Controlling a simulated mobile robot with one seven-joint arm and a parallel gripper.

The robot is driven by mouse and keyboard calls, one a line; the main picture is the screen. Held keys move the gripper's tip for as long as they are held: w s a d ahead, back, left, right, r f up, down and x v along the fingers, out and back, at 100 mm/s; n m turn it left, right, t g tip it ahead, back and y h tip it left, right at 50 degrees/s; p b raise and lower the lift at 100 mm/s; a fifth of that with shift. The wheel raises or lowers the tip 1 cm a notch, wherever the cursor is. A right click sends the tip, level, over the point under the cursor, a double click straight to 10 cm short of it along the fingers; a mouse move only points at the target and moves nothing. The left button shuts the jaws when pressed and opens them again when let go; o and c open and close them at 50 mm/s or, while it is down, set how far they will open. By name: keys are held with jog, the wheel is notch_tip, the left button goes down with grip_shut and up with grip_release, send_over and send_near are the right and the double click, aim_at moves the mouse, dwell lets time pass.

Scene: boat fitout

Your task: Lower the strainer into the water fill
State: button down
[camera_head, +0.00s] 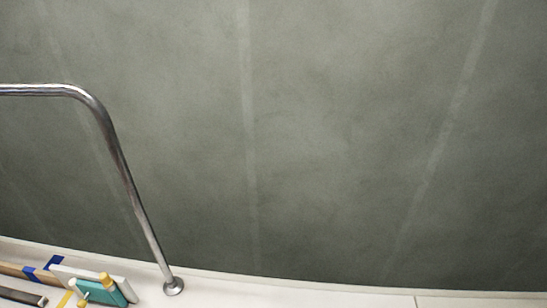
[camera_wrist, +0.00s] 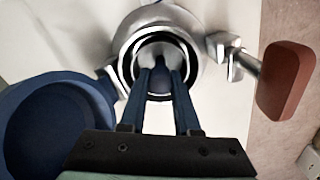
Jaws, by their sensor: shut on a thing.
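In the wrist view, my gripper (camera_wrist: 161,78) reaches with its two blue fingers into a round metal fitting that looks like the water fill (camera_wrist: 188,22). The fingers are shut on a small dark part, which I take to be the strainer (camera_wrist: 163,92). It sits within the ring's outline, mostly hidden by the fingers and shadow. I cannot tell how deep it is or whether it touches the rim. The head view shows neither my gripper nor the fill.
A blue round cap or dish (camera_wrist: 50,130) lies left of the fitting. The head view shows a chrome rail (camera_head: 125,175), a grey wall (camera_head: 320,130) and a teal item (camera_head: 100,292) among several others on a white ledge.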

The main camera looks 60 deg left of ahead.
jog(key=c, duration=0.5)
grip_release()
jog(key=shift+c, duration=0.2)
jog(key=shift+r, duration=0.15)
notch_tip(320, 180, up, 13)
